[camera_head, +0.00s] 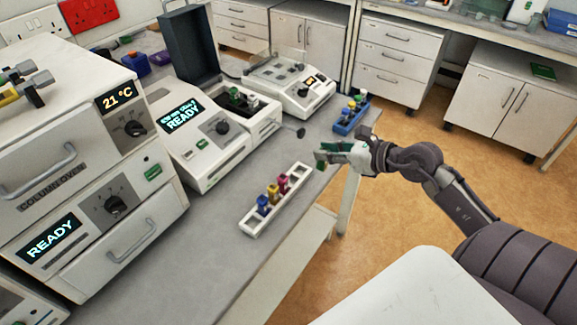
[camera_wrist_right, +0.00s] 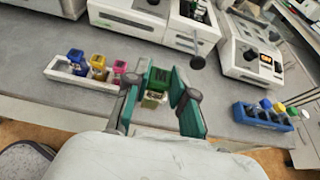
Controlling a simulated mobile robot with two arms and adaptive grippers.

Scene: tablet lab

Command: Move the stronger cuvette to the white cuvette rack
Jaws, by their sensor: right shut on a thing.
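My right gripper (camera_head: 322,158) is shut on a green-capped cuvette (camera_wrist_right: 156,82), held above the bench's front edge. In the right wrist view the cuvette sits between the teal fingers of the gripper (camera_wrist_right: 160,104); its lower part looks yellowish. The white cuvette rack (camera_head: 249,226) lies on the bench left of the gripper. It holds a blue cuvette (camera_head: 263,204), a yellow cuvette (camera_head: 273,192) and a pink cuvette (camera_head: 284,183), with bare room at both ends. The rack also shows at left in the wrist view (camera_wrist_right: 62,74). My left gripper is not in view.
A blue rack (camera_head: 343,129) with several coloured cuvettes stands farther along the bench edge. An instrument reading READY (camera_head: 190,150) has its sample bay open, its dark lid (camera_head: 188,45) raised. A white device (camera_head: 290,85) stands behind. The bench before the white rack is clear.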

